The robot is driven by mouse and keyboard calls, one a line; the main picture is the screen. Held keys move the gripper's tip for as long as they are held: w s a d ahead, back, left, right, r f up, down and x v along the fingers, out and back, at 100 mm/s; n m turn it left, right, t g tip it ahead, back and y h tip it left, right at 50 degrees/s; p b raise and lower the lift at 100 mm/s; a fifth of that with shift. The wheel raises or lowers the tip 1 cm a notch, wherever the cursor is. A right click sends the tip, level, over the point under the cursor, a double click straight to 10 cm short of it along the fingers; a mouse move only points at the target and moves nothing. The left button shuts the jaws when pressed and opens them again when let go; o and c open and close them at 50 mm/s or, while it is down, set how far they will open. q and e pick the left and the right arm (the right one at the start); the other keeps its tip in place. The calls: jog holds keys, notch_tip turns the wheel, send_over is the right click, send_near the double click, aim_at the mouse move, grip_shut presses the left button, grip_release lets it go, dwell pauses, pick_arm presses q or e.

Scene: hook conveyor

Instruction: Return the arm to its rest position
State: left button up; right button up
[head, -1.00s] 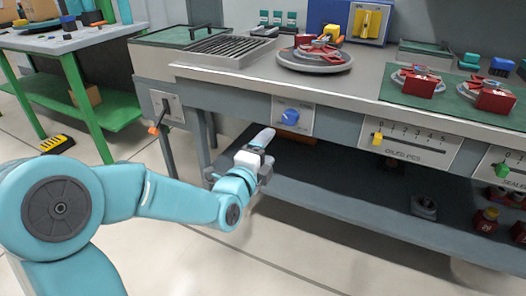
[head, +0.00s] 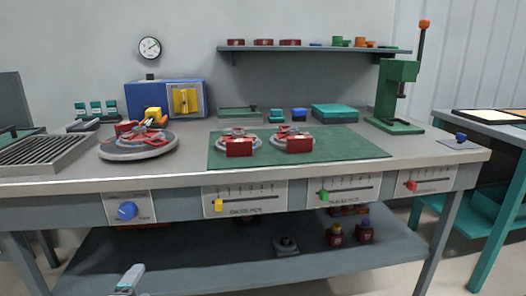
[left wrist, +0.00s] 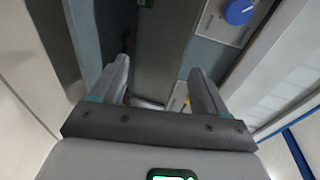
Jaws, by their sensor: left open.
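My left gripper (left wrist: 158,92) is open and empty in the left wrist view, its two fingers apart with only the bench's front and the space below it between and beyond them. In the head view only a fingertip of it (head: 130,279) shows at the bottom edge, in front of the lower shelf. The rest of the left arm is out of the head view. My right gripper is in neither view. The blue knob (head: 127,210) on the bench's front panel stands above the left gripper; it also shows in the left wrist view (left wrist: 238,11).
The workbench (head: 350,197) spans the view, with a round turntable (head: 138,152), a grate (head: 38,150) and a green mat (head: 345,150) on top. A lower shelf (head: 240,268) holds small items. A green press (head: 397,95) stands at right. A teal table (head: 500,165) is beyond it.

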pick_arm(q)
jog(key=s+d+f+n+g+h, duration=0.1)
jog(key=s+d+f+g, duration=0.25)
jog(key=f, duration=0.45)
jog(key=s+d+f+n+g+h, duration=0.2)
jog(key=d+f, duration=0.3)
jog(key=f, duration=0.4)
jog(key=s+d+f+n+g+h, duration=0.1)
jog(key=s+d+f+g, duration=0.2)
jog(key=d+f, duration=0.35)
jog(key=s+d+f+n+g+h, duration=0.1)
jog(key=s+d+f+n+g, duration=0.15)
jog(key=s+f+n, duration=0.35)
jog(key=s+d+f+n+g+h, duration=0.1)
jog(key=s+f+n+g, duration=0.25)
jog(key=s+n, duration=0.45)
notch_tip(320, 180, up, 30)
jog(key=p, duration=2.9)
jog(key=shift+s+d+f+g, duration=0.25)
jog(key=shift+s+d+g, duration=0.05)
jog(key=shift+d+g, duration=0.1)
